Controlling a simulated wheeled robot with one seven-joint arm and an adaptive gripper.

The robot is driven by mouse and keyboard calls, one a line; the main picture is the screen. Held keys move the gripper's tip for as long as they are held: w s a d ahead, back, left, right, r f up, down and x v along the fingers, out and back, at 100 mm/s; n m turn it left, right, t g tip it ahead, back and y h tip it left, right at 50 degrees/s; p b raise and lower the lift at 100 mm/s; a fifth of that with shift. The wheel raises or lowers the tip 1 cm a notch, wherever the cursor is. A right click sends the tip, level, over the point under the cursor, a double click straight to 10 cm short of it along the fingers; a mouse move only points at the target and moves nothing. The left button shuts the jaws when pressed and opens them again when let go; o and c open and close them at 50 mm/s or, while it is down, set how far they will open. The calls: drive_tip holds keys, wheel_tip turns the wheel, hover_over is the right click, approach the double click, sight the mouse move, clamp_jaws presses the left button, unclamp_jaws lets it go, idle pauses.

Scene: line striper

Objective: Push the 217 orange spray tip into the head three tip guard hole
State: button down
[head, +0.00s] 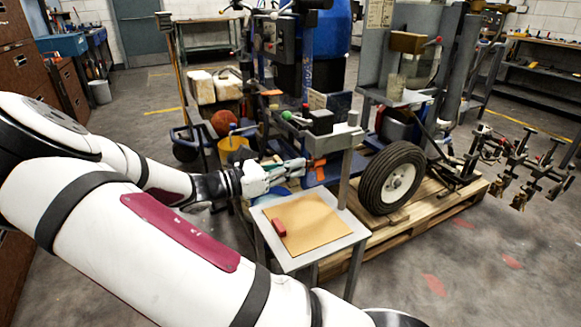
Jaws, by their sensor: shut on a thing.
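My gripper (298,164) is at the end of my white arm, just beyond the far left corner of a small metal table, in front of the machine. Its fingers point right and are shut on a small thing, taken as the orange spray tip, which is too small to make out. A small orange-red patch (319,162) shows just past the fingertips; I cannot tell whether it is held or behind them. Several spray heads (522,172) with brass-coloured ends hang on a bar at the right, well away from my gripper. I cannot tell which is head three, and no guard hole shows clearly.
The small table (338,236) carries a tan sheet (312,222) with a dark red block (278,227). A black tyre (391,178) and a wooden pallet (462,195) stand right of it. A yellow bucket (233,153) is behind my arm.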

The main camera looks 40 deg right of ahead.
drive_tip(key=shift+s+d, duration=0.2)
drive_tip(key=shift+d, duration=0.45)
drive_tip(key=c, duration=1.3)
unclamp_jaws()
drive_tip(key=shift+p+v, duration=1.65)
drive_tip(key=shift+v, duration=1.85)
